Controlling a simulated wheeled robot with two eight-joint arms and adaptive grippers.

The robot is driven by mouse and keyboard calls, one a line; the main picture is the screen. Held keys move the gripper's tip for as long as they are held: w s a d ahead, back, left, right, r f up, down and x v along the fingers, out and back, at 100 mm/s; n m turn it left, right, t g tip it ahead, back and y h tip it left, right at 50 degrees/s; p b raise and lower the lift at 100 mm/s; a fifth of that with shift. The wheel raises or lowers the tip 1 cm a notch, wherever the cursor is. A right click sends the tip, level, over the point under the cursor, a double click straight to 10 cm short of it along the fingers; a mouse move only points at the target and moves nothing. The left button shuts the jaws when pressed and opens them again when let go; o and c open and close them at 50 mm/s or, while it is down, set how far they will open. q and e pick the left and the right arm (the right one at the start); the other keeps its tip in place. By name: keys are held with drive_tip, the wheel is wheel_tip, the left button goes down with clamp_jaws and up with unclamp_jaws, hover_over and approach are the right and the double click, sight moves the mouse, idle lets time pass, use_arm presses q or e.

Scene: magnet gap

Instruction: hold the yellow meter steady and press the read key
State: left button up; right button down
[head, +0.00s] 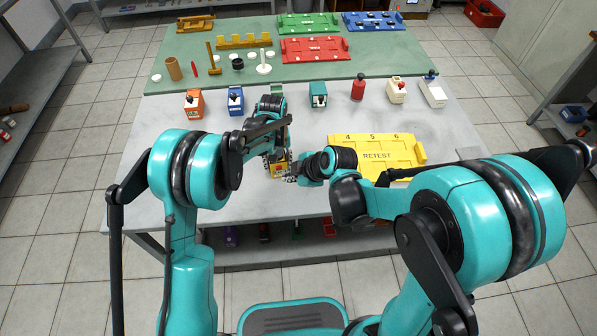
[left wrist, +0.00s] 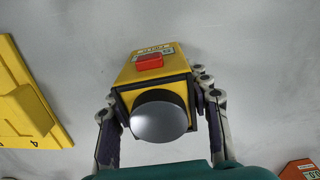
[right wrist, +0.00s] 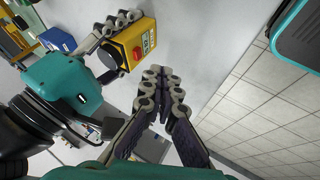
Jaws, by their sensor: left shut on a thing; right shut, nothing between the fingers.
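The yellow meter (head: 277,169) stands on the grey table near its front edge, partly hidden by my arms in the head view. My left gripper (left wrist: 160,105) is shut on the meter, one finger on each side. In the right wrist view the meter (right wrist: 132,46) shows its red key and a display label. My right gripper (right wrist: 165,78) is shut and empty, its fingertips a short way from the meter.
A yellow RETEST tray (head: 372,145) lies to the right. Orange (head: 194,104), blue (head: 236,100) and teal (head: 318,95) meters and a red bottle (head: 358,88) stand behind. A green mat (head: 200,85) with trays and small parts covers the table's far half.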

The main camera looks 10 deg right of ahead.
drive_tip(key=v, duration=0.6)
drive_tip(key=shift+s+d+r, duration=0.15)
idle(0.4)
use_arm(q)
drive_tip(key=o, duration=1.4)
